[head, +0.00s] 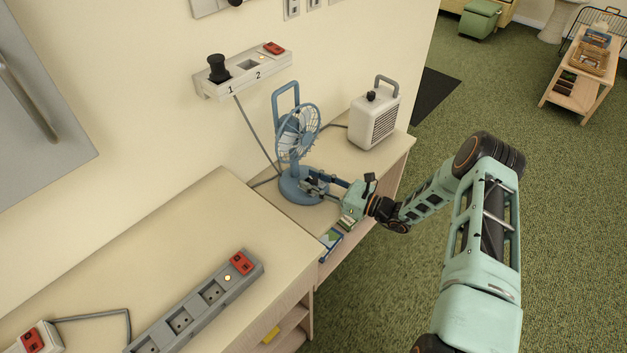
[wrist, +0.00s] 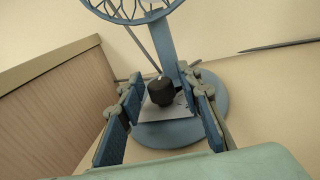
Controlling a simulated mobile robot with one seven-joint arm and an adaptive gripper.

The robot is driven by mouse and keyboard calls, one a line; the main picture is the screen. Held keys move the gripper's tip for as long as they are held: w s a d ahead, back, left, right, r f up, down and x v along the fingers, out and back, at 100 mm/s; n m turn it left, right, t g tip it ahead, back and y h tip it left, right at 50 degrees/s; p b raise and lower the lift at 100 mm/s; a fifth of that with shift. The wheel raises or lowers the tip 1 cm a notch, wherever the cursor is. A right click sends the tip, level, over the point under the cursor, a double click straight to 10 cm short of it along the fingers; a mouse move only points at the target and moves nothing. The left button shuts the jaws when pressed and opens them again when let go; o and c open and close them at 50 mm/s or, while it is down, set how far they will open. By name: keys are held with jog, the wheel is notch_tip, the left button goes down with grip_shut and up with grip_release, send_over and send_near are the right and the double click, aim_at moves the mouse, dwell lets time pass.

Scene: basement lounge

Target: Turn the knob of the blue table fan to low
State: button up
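The blue table fan (head: 291,178) stands on the lower cabinet top, with its caged head above a round base. In the wrist view the fan's base (wrist: 214,104) and stem show, with a black knob (wrist: 161,91) on a light plate at the front of the base. The knob has a pale mark near its top edge; the setting it points to cannot be read. My gripper (head: 318,184) is at the front of the fan's base. In the wrist view my gripper (wrist: 165,108) is open, one finger on each side of the knob, with visible gaps to it.
A white heater (head: 374,119) stands right of the fan. A wall socket strip (head: 243,71) with a black plug and red switch is behind. A grey power strip (head: 197,303) lies on the nearer, higher counter (head: 190,225).

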grip_shut()
jog(key=shift+t+h, duration=0.3)
jog(key=shift+t, duration=0.1)
jog(key=m+t+h+p, duration=0.3)
jog(key=m+t+p, duration=0.1)
jog(key=t, duration=0.1)
jog(key=shift+s+r+m+h, duration=0.1)
jog(key=shift+r+m+h, duration=0.1)
jog(key=shift+m+h, duration=0.2)
jog(key=shift+f+m+t+h+p, duration=0.1)
jog(key=shift+m+t+h+p, duration=0.8)
jog(key=shift+h, duration=0.4)
jog(key=shift+f+m+t+h+p, duration=0.1)
jog(key=shift+m+t+h+p, duration=0.6)
jog(key=shift+m+h, duration=0.45)
jog(key=shift+h, duration=0.45)
jog(key=shift+o, duration=1.5)
grip_release()
